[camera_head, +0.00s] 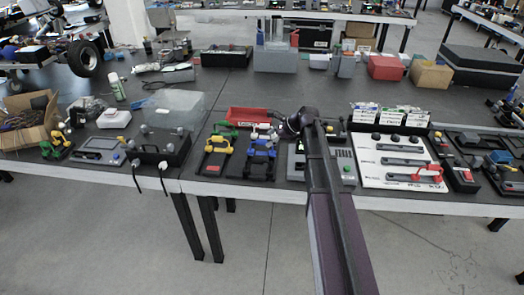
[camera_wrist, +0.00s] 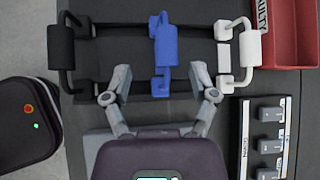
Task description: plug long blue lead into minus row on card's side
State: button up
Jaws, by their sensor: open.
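In the wrist view a blue lead (camera_wrist: 167,45) with a thick grip and bent ends sits in a dark holder (camera_wrist: 120,65), between a black lead (camera_wrist: 62,48) and a white lead (camera_wrist: 249,48). My gripper (camera_wrist: 160,72) is open, its fingers spread to either side of the blue lead's lower end, with nothing gripped. In the head view blue leads (camera_head: 262,155) show near the table's front edge. My gripper's end (camera_head: 290,127) is above that area, partly hidden by my arm. A white panel (camera_head: 378,178) with grey rows stands to the right; its labels are too small to read.
A red tray (camera_head: 246,114) is behind the holder; its lettered side also shows in the wrist view (camera_wrist: 290,52). A red lead (camera_head: 428,174) sits on the white panel. A switch box (camera_wrist: 268,142) is close to my gripper's right. Yellow-and-green leads (camera_head: 218,146) are left.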

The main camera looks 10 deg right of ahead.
aim_at(264, 141)
jog(key=shift+f, duration=0.1)
jog(key=b+x, duration=0.1)
jog(key=x, duration=0.1)
jog(key=b+x, duration=0.1)
jog(key=shift+w+f+b, duration=0.25)
jog(key=shift+w+b, duration=0.1)
jog(key=shift+w, duration=0.15)
jog(key=shift+w+a+f+b, duration=0.25)
jog(key=shift+a+f+b, duration=0.2)
jog(key=shift+a, duration=0.15)
jog(key=shift+r, duration=0.1)
grip_shut()
